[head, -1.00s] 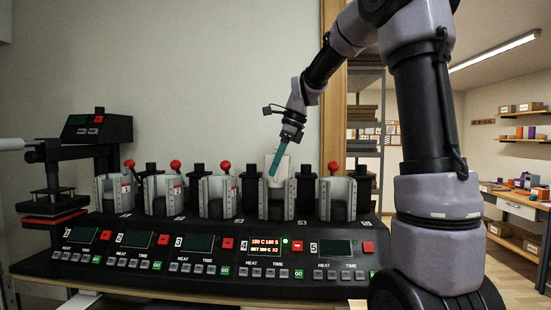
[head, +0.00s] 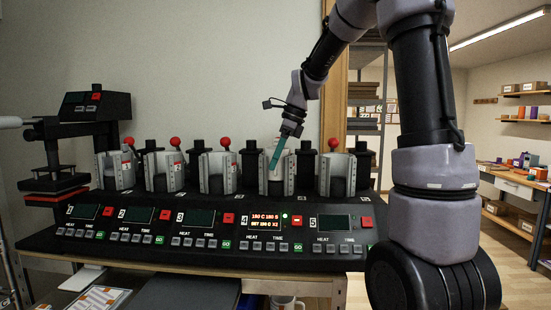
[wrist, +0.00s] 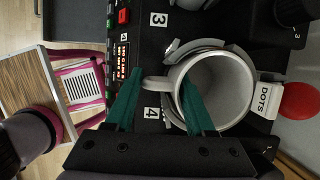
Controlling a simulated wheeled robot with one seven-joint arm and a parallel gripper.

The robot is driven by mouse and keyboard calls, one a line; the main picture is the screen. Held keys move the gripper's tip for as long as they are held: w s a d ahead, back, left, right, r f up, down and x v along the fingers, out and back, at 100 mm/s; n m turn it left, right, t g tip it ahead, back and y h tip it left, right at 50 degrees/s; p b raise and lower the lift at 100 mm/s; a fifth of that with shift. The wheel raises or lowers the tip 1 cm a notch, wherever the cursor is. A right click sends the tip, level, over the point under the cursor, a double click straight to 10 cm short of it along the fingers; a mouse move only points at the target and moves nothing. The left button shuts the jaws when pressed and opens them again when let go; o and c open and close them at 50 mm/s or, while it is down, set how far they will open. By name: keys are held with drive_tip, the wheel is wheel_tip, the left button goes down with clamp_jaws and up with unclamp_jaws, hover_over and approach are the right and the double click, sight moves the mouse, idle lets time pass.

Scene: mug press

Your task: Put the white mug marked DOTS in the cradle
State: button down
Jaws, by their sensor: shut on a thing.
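The white mug (wrist: 230,85) is upright in the cradle (wrist: 190,46) of station 4, its grey wall curving around it. Whether its base touches the bottom is hidden. In the wrist view its handle points left, and a white tag reading DOTS (wrist: 264,98) shows by its right rim. My gripper (wrist: 161,78) is shut on the mug, one teal finger inside the mug and the other outside beyond the handle. In the head view the mug (head: 275,186) shows low between the station's grey sides, with my gripper (head: 277,154) tilted above it.
Cradles with red knobs stand on both sides, such as station 3 (head: 217,172) and station 5 (head: 337,175). Station 4's display (head: 265,221) is lit. A red knob (wrist: 298,100) lies close right of the mug. A flat press (head: 55,185) stands at far left.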

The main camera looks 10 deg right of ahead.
drive_tip(key=shift+c, duration=0.8)
unclamp_jaws()
drive_tip(key=v, duration=1.1)
drive_tip(key=s+d+f+n+t+h, duration=0.1)
drive_tip(key=s+f+n+t, duration=0.1)
drive_tip(key=s+n, duration=0.6)
drive_tip(key=s+d+f+n+t+h, duration=0.1)
drive_tip(key=s+f+n+t, duration=0.2)
drive_tip(key=s+n, duration=0.6)
drive_tip(key=s, duration=0.4)
drive_tip(key=shift+f+n+t, duration=0.3)
drive_tip(key=shift+f+t, duration=0.05)
drive_tip(key=shift+t, duration=0.05)
